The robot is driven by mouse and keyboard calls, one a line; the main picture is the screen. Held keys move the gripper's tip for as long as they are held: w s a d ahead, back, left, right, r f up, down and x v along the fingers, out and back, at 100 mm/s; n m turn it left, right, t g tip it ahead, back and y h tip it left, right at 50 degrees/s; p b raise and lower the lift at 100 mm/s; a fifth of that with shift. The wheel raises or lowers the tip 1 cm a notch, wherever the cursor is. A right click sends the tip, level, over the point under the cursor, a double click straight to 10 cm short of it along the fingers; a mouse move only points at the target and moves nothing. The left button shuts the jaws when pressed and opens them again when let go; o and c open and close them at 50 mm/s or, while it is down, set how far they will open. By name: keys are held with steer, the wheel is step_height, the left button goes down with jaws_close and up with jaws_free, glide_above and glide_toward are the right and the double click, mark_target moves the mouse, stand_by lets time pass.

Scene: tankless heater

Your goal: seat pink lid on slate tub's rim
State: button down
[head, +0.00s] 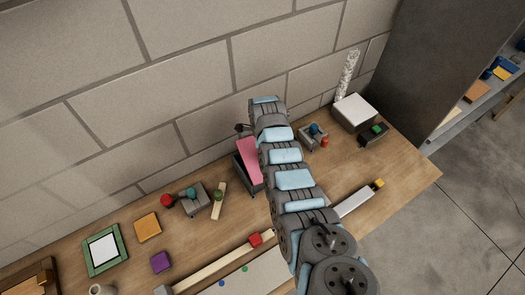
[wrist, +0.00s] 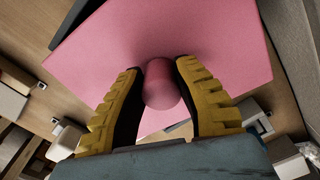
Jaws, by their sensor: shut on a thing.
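The pink lid (head: 250,158) shows at the back of the bench, left of my arm. It is a flat plate with a round knob (wrist: 162,84), and it fills much of the wrist view (wrist: 215,45). My gripper (wrist: 160,72) is shut on the knob, with a yellow ribbed finger on each side. The slate tub (head: 256,187) is behind and below the lid, which covers most of its opening. A dark edge of the tub (wrist: 76,22) shows at upper left in the wrist view. Whether the lid touches the rim cannot be told. My arm hides the gripper in the head view.
A block wall (head: 130,110) rises behind the bench. Left of the tub are a grey fixture with red and teal knobs (head: 194,200) and a wooden strip (head: 218,202). Right of my arm are a small grey fixture (head: 312,138) and a white-topped box (head: 355,112).

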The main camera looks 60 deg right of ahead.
steer(key=shift+f+b, duration=0.4)
steer(key=shift+f, duration=0.15)
steer(key=c, duration=0.8)
jaws_free()
steer(key=shift+r, duration=0.15)
steer(key=shift+w+d+r, duration=0.1)
steer(key=shift+r, duration=0.8)
step_height(320, 180, up, 10)
